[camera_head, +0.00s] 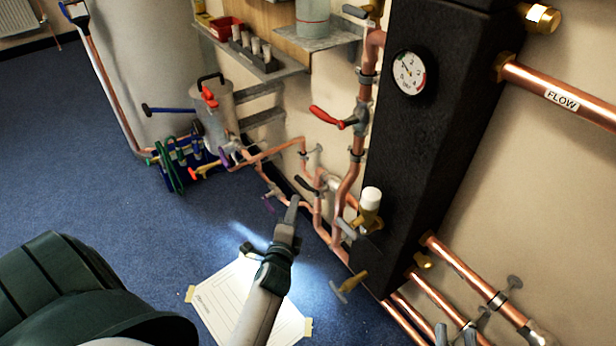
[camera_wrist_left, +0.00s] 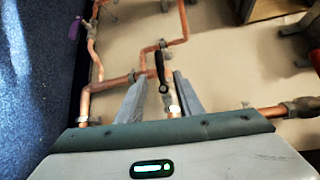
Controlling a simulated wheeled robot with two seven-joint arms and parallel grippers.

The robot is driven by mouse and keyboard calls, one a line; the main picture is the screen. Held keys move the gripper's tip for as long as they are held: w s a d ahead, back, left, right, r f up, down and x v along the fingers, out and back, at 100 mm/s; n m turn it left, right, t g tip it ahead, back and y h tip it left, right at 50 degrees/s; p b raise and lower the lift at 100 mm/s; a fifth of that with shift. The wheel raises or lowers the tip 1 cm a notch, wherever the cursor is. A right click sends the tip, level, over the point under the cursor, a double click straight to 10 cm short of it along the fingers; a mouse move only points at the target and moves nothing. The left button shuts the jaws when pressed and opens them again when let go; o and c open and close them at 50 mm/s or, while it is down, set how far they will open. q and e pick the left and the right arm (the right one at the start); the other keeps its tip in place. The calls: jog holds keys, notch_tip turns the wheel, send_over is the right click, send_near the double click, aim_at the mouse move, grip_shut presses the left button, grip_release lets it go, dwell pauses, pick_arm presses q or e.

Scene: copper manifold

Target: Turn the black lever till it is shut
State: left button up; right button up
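The black lever (camera_head: 305,184) sits on a valve in the low copper pipework, left of the black column in the head view. Its handle slants up and to the left there. In the left wrist view the black lever (camera_wrist_left: 161,68) points up the picture, just beyond and between the fingertips. My left gripper (camera_head: 290,212) is near the lever, below and left of it in the head view. In the left wrist view my left gripper (camera_wrist_left: 160,92) has its fingers apart, with nothing held. Whether a finger touches the lever cannot be told. My right gripper is not in view.
Copper pipes (camera_head: 352,180) run close around the lever. A red lever (camera_head: 332,118) is above, a white-capped valve (camera_head: 370,200) to the right, beside the black column (camera_head: 425,130). A paper sheet (camera_head: 218,297) lies on the blue floor.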

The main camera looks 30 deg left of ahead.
aim_at(306, 186)
pick_arm(q)
jog(key=shift+w, duration=0.1)
